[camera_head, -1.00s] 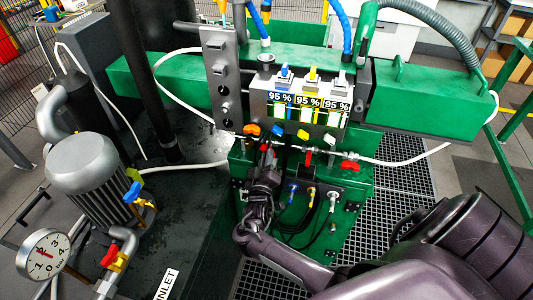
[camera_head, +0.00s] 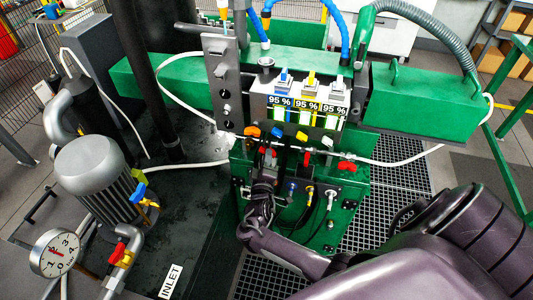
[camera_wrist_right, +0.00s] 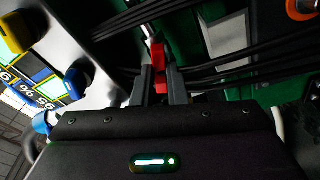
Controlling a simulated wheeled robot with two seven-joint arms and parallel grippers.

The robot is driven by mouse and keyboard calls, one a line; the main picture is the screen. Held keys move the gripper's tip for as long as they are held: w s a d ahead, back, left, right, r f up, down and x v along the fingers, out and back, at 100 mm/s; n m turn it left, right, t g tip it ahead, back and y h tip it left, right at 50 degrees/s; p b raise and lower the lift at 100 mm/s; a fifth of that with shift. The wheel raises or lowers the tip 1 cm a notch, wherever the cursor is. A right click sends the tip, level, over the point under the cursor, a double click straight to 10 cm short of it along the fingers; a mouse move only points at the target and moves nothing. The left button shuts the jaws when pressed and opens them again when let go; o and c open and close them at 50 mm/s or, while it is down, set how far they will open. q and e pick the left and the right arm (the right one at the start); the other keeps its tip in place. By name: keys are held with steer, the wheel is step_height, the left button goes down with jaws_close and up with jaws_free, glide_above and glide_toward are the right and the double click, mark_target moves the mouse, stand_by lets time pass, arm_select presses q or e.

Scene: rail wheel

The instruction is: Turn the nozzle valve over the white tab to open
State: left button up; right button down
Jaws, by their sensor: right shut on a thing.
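My right gripper (camera_head: 266,163) reaches up under the valve panel (camera_head: 295,103). In the right wrist view its two fingers (camera_wrist_right: 159,88) close around a red handle (camera_wrist_right: 158,56), with the fingers on either side of it. In the head view the red handle is mostly hidden by the gripper. A white tab (camera_head: 327,141) sits at the right end of a row with orange, blue and yellow ones (camera_head: 302,134). Two more red handles show to the right, one in the middle (camera_head: 307,159) and one at the far right (camera_head: 347,166). My left gripper is out of view.
Dark hoses and connectors (camera_head: 310,194) hang on the green box just right of my gripper. A white hose (camera_head: 410,158) runs along the front. A motor (camera_head: 95,170) and a gauge (camera_head: 54,253) stand at left.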

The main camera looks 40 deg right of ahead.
steer(key=n+p, duration=0.1)
steer(key=n, duration=0.1)
steer(key=n+p, duration=0.1)
steer(key=p, duration=0.1)
steer(key=shift+r+n, duration=0.2)
steer(key=shift+n, duration=0.2)
steer(key=c, duration=1.9)
jaws_free()
steer(key=shift+f, duration=0.1)
steer(key=o, duration=0.6)
steer(key=shift+s+a, duration=0.1)
steer(key=shift+a, duration=0.05)
steer(key=v, duration=0.2)
steer(key=p+v, duration=0.1)
steer(key=v, duration=0.1)
steer(key=p+v, duration=0.1)
steer(key=v, duration=0.1)
steer(key=shift+a, duration=0.6)
